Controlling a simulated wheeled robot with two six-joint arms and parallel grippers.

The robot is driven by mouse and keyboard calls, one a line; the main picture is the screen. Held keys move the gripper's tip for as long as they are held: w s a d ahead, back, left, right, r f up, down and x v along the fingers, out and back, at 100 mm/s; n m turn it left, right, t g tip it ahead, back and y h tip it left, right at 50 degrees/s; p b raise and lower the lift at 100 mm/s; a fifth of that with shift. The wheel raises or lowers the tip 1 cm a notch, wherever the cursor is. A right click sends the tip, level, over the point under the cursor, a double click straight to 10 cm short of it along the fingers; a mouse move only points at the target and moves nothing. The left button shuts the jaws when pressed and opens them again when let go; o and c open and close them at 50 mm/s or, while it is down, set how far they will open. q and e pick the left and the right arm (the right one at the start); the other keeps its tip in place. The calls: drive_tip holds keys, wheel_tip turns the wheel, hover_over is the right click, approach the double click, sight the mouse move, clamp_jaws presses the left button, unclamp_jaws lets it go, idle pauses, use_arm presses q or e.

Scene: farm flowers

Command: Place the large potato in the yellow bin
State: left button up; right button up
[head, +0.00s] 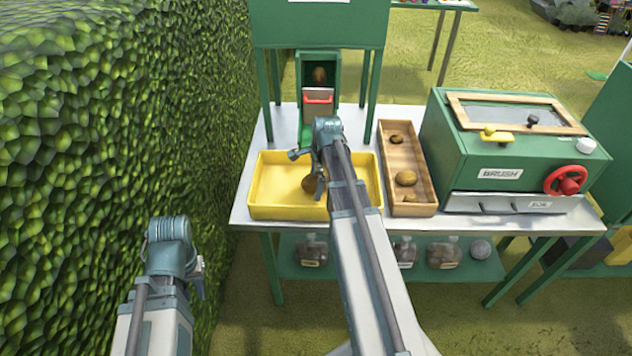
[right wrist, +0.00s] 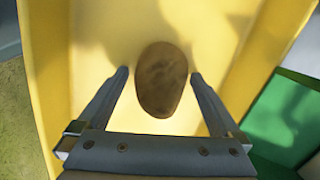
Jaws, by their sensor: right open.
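A large brown potato (right wrist: 161,80) is in the yellow bin (head: 268,204). In the head view the potato (head: 309,184) is partly hidden by my right arm. My right gripper (right wrist: 160,73) is open above the bin; in the right wrist view its fingers stand apart on either side of the potato, with gaps between them and it. I cannot tell whether the potato rests fully on the bin floor. My left gripper (head: 200,277) hangs at the lower left, away from the table; its fingers do not show clearly.
A wooden tray (head: 411,158) with a few potatoes stands right of the bin. A green brush machine (head: 465,150) is beyond it. Behind the bin, a green chute (head: 319,130) has a red-handled gate (head: 318,99) and a potato (head: 319,75). A hedge (head: 120,120) borders the left.

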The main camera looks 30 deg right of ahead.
wheel_tip(320, 180, up, 12)
drive_tip(key=s+p, duration=0.2)
drive_tip(key=p, duration=1)
drive_tip(key=shift+d, duration=0.25)
drive_tip(key=shift+a, duration=0.1)
drive_tip(key=s+a+n, duration=0.5)
drive_tip(key=a+n, duration=0.3)
drive_tip(key=a, duration=0.2)
drive_tip(key=s+a+n+g+h, duration=0.1)
drive_tip(key=s+a+n, duration=0.4)
drive_tip(key=a+n, duration=0.4)
drive_tip(key=s+a+n+g, duration=0.1)
drive_tip(key=s+a+n, duration=0.4)
drive_tip(key=a+n, duration=0.3)
drive_tip(key=a, duration=0.3)
drive_tip(key=shift+a+n+h, duration=0.25)
drive_tip(key=shift+n+h, duration=0.05)
drive_tip(key=shift+n, duration=0.1)
